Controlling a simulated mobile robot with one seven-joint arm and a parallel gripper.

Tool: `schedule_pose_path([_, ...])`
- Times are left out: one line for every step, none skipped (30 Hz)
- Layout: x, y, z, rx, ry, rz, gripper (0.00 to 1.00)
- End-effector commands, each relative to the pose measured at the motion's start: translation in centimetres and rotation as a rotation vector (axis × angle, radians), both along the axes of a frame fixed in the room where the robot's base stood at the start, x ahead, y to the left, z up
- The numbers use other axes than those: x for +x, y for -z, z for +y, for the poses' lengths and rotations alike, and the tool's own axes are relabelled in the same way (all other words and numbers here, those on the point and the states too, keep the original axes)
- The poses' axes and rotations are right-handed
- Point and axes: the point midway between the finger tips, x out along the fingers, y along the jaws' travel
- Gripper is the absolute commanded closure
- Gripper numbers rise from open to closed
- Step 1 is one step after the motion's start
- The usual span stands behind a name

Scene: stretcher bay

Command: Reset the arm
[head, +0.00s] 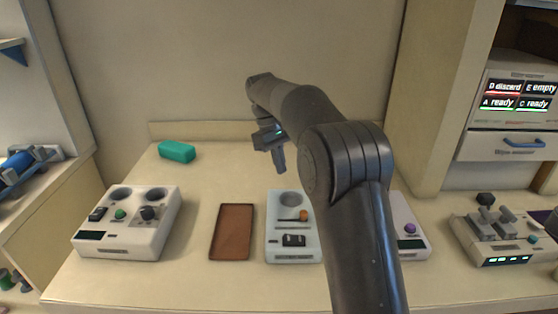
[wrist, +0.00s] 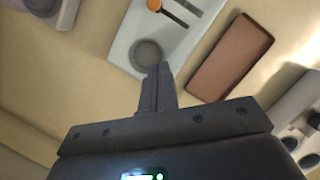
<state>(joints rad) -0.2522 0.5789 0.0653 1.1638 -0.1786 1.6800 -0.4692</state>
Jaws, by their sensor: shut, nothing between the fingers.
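My gripper (head: 279,160) hangs above the back of the counter, over the far side of the middle device, pointing down. It is shut and empty. In the wrist view the closed fingers (wrist: 157,85) stand in front of the middle device's round recess. My dark arm reaches in from the bottom right of the head view and covers part of the counter and of the device on the right.
On the counter (head: 185,283) are a white two-well device (head: 115,246), a brown tray (head: 223,253), a pale middle device (head: 277,252) with an orange-tipped lever, and a teal block (head: 177,152). A switch box (head: 480,245) stands right, below a status panel (head: 515,95). The counter behind the tray is clear.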

Motion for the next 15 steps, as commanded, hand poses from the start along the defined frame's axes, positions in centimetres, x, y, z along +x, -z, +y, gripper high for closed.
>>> schedule_pose_path([0.13, -0.38, 0.13, 0.0, 0.0, -0.001, 1.0])
schedule_pose_path([0.16, -0.56, 0.16, 0.0, -0.001, -0.001, 1.0])
schedule_pose_path([0.19, -0.76, 0.2, 0.0, -0.001, -0.001, 1.0])
schedule_pose_path([0.21, -0.87, 0.22, 0.0, -0.001, 0.0, 1.0])
schedule_pose_path([0.21, -0.94, 0.24, 0.0, -0.001, 0.0, 1.0])
schedule_pose_path([0.21, -1.0, 0.24, 0.0, -0.001, 0.0, 1.0])
schedule_pose_path([0.21, -1.02, 0.26, 0.0, -0.001, 0.0, 1.0])
schedule_pose_path([0.21, -1.03, 0.26, 0.0, -0.001, 0.0, 1.0])
schedule_pose_path([0.21, -1.02, 0.26, 0.0, -0.001, 0.001, 1.0])
schedule_pose_path([0.21, -1.02, 0.26, 0.0, -0.001, 0.0, 1.0])
schedule_pose_path([0.21, -1.02, 0.26, 0.0, -0.001, 0.0, 1.0])
schedule_pose_path([0.21, -1.01, 0.25, 0.0, -0.001, 0.0, 1.0])
schedule_pose_path([0.21, -1.01, 0.25, 0.0, -0.001, 0.0, 1.0])
schedule_pose_path([0.22, -1.01, 0.25, 0.0, -0.001, 0.0, 1.0])
schedule_pose_path([0.2, -1.03, 0.23, 0.0, 0.0, 0.0, 1.0])
